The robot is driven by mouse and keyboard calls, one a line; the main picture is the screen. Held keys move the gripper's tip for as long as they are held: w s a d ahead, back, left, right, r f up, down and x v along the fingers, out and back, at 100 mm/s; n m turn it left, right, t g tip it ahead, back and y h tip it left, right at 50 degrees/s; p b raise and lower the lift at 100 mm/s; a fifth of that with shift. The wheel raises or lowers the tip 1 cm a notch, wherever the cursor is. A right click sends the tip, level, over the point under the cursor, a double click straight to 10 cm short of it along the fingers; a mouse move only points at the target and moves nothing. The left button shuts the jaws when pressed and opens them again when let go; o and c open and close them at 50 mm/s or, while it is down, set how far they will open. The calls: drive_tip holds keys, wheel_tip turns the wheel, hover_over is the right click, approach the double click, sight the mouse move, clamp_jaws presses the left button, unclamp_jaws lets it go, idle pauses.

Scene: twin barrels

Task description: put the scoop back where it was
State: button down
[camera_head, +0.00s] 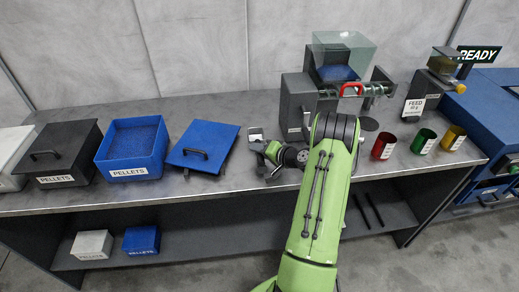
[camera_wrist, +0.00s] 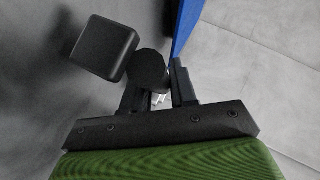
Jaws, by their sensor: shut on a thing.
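My gripper (camera_head: 268,157) is low over the table's front middle, just right of the blue lid. In the wrist view my gripper (camera_wrist: 160,88) is shut on a dark rounded handle, which I take to be the handle of the scoop (camera_wrist: 105,45); its dark box-shaped part sticks out to the left of the fingers. In the head view the held scoop is mostly hidden by the gripper. A small pale metallic piece (camera_head: 256,133) shows just behind the gripper; I cannot tell whether it belongs to the scoop.
An open blue pellet bin (camera_head: 103,158), a blue lid (camera_head: 208,135) with a dark handle and a closed dark bin (camera_head: 78,140) stand left on the table (camera_head: 200,193). Right are a grey dispenser (camera_head: 297,100) and red (camera_head: 383,147), green (camera_head: 424,142) and yellow (camera_head: 453,138) cups.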

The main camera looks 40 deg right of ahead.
drive_tip(key=shift+f+b, duration=0.45)
drive_tip(key=shift+b, duration=0.1)
drive_tip(key=c, duration=0.9)
unclamp_jaws()
drive_tip(key=shift+o, duration=0.5)
drive_tip(key=shift+s+f, duration=0.1)
drive_tip(key=shift+f, duration=0.05)
drive_tip(key=v, duration=1.5)
drive_tip(key=shift+s+r+p, duration=0.2)
drive_tip(key=shift+r+p, duration=0.15)
drive_tip(key=shift+p, duration=0.1)
